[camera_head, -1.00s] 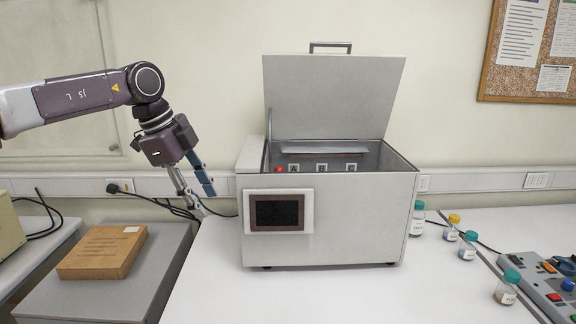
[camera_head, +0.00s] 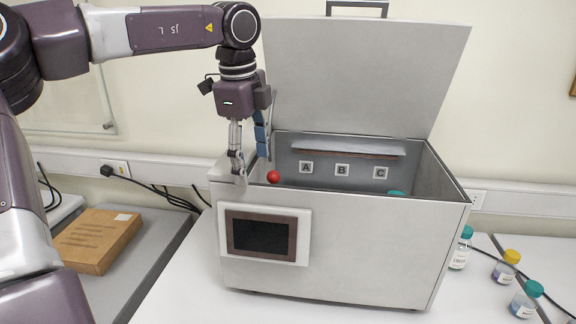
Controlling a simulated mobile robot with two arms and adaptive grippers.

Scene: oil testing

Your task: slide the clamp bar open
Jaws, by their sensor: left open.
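The grey-white metal tester box (camera_head: 350,225) stands on the white table with its lid (camera_head: 365,75) raised. A red ball knob (camera_head: 273,176) shows at the left end of the box's opening. I take it to belong to the clamp bar, whose length is mostly hidden behind the front wall. My left gripper (camera_head: 252,168) points down over the box's left end, open and empty. Its fingers are just left of the red knob, and I cannot tell whether they touch it. My right gripper is out of view.
Labels A, B and C (camera_head: 342,170) line the box's inner back wall, and a teal cap (camera_head: 396,194) shows inside. Bottles with teal and yellow caps (camera_head: 512,257) stand right of the box. A brown carton (camera_head: 97,242) lies on the lower surface at left.

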